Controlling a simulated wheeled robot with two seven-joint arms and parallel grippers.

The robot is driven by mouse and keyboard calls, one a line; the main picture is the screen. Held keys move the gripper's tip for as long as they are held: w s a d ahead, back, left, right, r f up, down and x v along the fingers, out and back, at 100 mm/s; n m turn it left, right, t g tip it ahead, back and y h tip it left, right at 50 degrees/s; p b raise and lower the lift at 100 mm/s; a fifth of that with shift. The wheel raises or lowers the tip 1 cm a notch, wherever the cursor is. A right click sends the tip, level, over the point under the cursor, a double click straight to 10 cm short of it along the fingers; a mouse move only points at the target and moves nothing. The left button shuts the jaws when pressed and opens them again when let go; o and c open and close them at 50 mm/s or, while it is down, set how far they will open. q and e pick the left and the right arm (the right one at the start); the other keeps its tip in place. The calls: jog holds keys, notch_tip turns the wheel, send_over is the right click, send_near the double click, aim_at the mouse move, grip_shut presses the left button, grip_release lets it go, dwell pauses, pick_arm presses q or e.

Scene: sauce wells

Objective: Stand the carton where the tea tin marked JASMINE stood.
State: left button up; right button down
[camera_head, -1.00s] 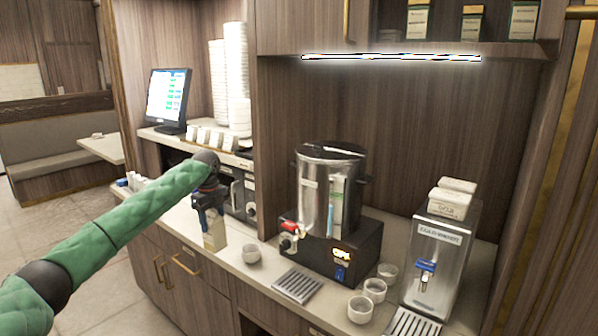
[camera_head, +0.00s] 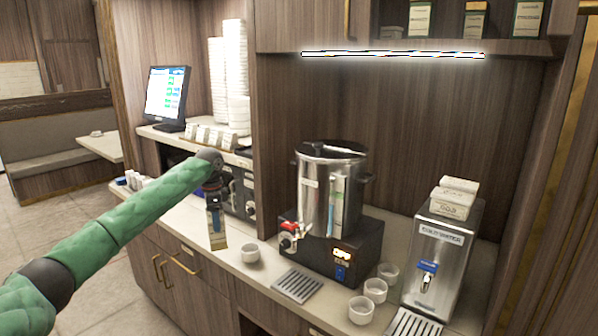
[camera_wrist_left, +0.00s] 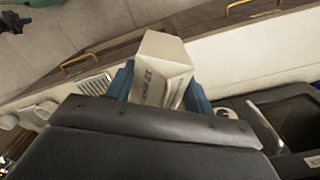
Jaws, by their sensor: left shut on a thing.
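My left gripper (camera_head: 214,200) is shut on a carton (camera_head: 217,235) and holds it upright or nearly so by the counter's front edge, left of a white cup. In the left wrist view the carton (camera_wrist_left: 163,62) is a pale box with dark print, between the blue fingers (camera_wrist_left: 160,92). Whether its base touches the counter I cannot tell. Tins with pale labels stand on the upper right shelf: one on the left (camera_head: 420,18), one in the middle (camera_head: 476,20) and one on the right (camera_head: 528,19). Their labels are too small to read, so I cannot pick out JASMINE's place. My right gripper is not in view.
A steel urn (camera_head: 330,200) stands mid-counter, with a drip tray (camera_head: 297,285) and several white cups (camera_head: 361,309) in front. A water dispenser (camera_head: 440,260) with boxes on top (camera_head: 455,198) stands right. A lit screen (camera_head: 166,95) and cup stacks (camera_head: 237,75) are at left.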

pick_arm(q)
jog(key=shift+s+d+r+n, duration=0.15)
jog(key=shift+d+n, duration=0.2)
jog(key=shift+n, duration=0.25)
jog(key=shift+d+r+n, duration=0.15)
jog(key=shift+d+n, duration=0.15)
jog(key=shift+n, duration=0.3)
jog(key=s+d+n, duration=0.7)
jog(key=s+n, duration=0.1)
jog(key=n, duration=0.3)
jog(key=s+a+f, duration=0.1)
jog(key=s+f, duration=0.8)
jog(key=s, duration=0.4)
jog(key=s+a+f, duration=0.1)
jog(key=s+f, duration=0.9)
jog(key=s, duration=0.3)
jog(key=shift+s+f, duration=0.2)
